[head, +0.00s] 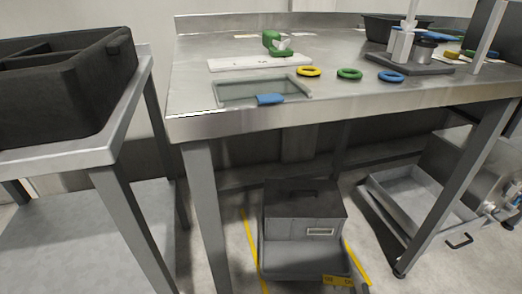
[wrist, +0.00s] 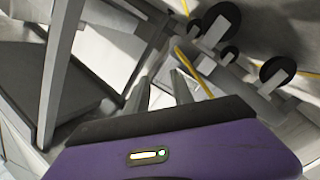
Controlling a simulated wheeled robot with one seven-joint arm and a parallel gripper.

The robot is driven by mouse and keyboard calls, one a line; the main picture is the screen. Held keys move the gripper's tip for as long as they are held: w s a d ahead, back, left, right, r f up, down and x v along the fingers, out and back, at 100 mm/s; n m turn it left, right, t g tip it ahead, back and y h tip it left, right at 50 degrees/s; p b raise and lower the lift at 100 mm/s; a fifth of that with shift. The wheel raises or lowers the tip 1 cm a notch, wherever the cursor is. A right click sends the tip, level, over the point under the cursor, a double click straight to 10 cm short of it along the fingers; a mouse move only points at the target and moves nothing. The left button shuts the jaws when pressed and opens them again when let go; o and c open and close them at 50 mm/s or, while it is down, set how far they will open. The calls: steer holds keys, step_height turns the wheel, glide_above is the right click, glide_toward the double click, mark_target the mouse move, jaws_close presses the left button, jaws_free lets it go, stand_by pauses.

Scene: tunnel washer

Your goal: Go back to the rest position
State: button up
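My gripper (wrist: 160,78) shows in the wrist view as two grey fingers reaching out from a purple body with a dark band. The fingers stand apart and nothing is visible between them. The wrist camera looks down past the fingers toward the floor, with black wheels and grey legs in sight. My gripper and arm do not clearly show in the head view.
A steel table (head: 210,100) carries a green tool (head: 275,44), yellow (head: 309,71), green (head: 349,74) and blue (head: 391,76) rings. A black crate (head: 65,95) sits on a left stand. A grey box (head: 300,222) is under the table. Black wheels (wrist: 220,20) are close to the fingers' view.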

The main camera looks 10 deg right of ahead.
steer(key=s+a+r+m+g+y+p, duration=0.1)
steer(key=s+a+r+m+y, duration=0.1)
steer(key=s+a+r, duration=0.7)
steer(key=s+a+r+m+y+p, duration=0.15)
steer(key=s+a+r, duration=0.25)
steer(key=s+r, duration=0.85)
steer(key=s+a+r+m+g+y+p, duration=0.1)
steer(key=s+a+r+m+y+p, duration=0.15)
steer(key=s+a+r, duration=0.8)
steer(key=w+d+r+p, duration=0.1)
steer(key=r+p, duration=1.7)
steer(key=r, duration=0.2)
steer(key=w+d+r+n+p, duration=0.1)
steer(key=w+d+r+p, duration=0.1)
steer(key=r+p, duration=1.6)
step_height(320, 180, up, 2)
steer(key=shift+d+r, duration=0.1)
steer(key=shift+d, duration=0.15)
